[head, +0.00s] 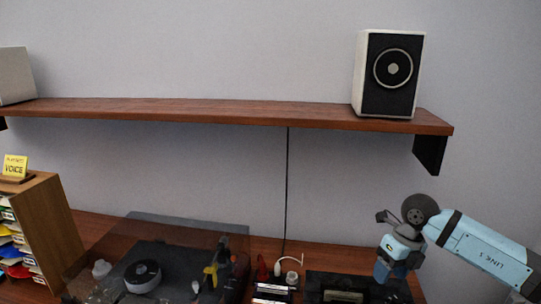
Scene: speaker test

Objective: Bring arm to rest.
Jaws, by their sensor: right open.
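My right arm comes in from the right edge, light blue with a dark wrist joint. My right gripper (391,272) hangs at the lower right, pointing down, in front of the right end of a black device (340,288). It is open, and I see nothing held in it. Its fingertips are small in the picture, and I cannot tell whether they touch the device. My left arm and gripper are not in view.
A wooden shelf (230,111) spans the wall, with a white and black speaker (392,70) at its right end. Below, the desk (90,226) carries a turntable (185,260) under a clear cover, small items and a cable (288,190). A wooden file rack (42,225) stands left.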

